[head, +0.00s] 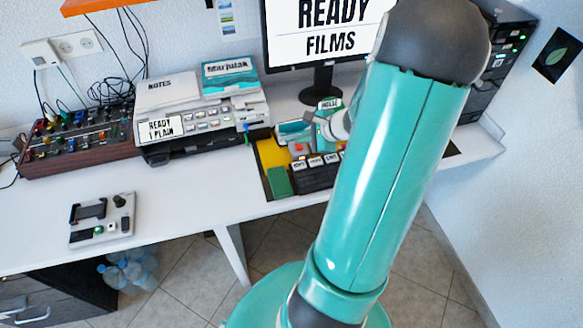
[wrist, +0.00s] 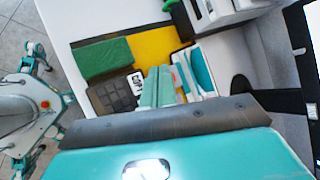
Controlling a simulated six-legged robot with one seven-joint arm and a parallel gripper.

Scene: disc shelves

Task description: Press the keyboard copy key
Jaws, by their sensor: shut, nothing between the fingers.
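The dark keyboard (head: 312,178) lies near the desk's front edge with a row of white labelled keys along its back. It also shows in the wrist view (wrist: 113,96). There, a white key (wrist: 137,82) with a label that seems to read COPY shows just left of my gripper (wrist: 159,71). The gripper is shut and empty, its two green fingers side by side. The fingers hide the keys to the right of that key. I cannot tell whether they touch the keyboard. My arm covers the right part of the keyboard in the head view.
A green block (head: 279,181) lies on a yellow mat (head: 270,155) left of the keyboard. A teal-and-white item (head: 293,132) stands behind it. A printer (head: 200,122), monitor (head: 322,45) and dark control box (head: 78,140) stand farther back. The desk's left front is mostly clear around a small panel (head: 102,217).

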